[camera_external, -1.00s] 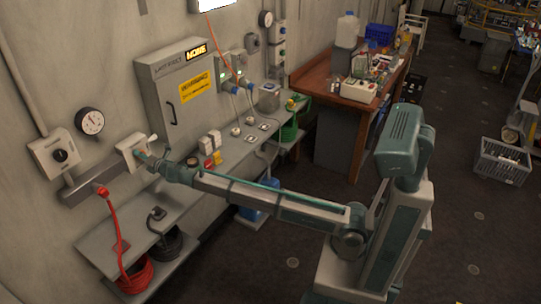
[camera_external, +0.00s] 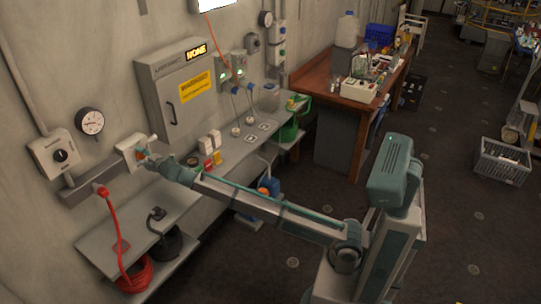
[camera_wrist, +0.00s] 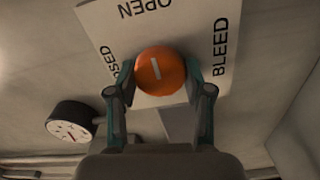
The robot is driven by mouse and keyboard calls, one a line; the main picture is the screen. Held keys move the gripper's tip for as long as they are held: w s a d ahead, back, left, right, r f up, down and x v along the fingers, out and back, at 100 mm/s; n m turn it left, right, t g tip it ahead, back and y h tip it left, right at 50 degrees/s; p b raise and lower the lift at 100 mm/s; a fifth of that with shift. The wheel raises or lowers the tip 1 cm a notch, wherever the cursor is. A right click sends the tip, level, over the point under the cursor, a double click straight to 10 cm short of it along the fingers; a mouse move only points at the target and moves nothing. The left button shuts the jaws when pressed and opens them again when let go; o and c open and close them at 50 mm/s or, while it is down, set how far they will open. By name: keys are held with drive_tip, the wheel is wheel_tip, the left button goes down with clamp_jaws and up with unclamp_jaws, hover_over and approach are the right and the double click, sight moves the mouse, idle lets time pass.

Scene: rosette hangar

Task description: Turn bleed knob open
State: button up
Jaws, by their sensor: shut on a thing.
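The bleed knob (camera_wrist: 163,70) is round and orange with a short white line on its face. It sits on a pale plate (camera_wrist: 112,25) on the wall. In the wrist view the white line runs nearly up and down, its upper end towards the word OPEN. "BLEED" reads along the right side, and the word at left is partly hidden, with "OSED" showing. My gripper (camera_wrist: 160,76) has one finger on each side of the knob and is shut on it. In the external view a bit of orange shows at my gripper (camera_external: 143,156), in front of the plate (camera_external: 128,148).
A round gauge (camera_external: 90,121) and a grey box with a black dial (camera_external: 60,155) are on the wall to the left. A red hose (camera_external: 112,215) hangs below. A grey cabinet (camera_external: 180,95) and a shelf with small items (camera_external: 215,160) are to the right.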

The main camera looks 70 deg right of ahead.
idle(0.3)
drive_tip(key=o, duration=1.2)
drive_tip(key=shift+c, duration=0.2)
drive_tip(key=shift+s, duration=0.1)
drive_tip(key=v, duration=1.1)
drive_tip(key=shift+s, duration=0.4)
drive_tip(key=shift+a, duration=0.15)
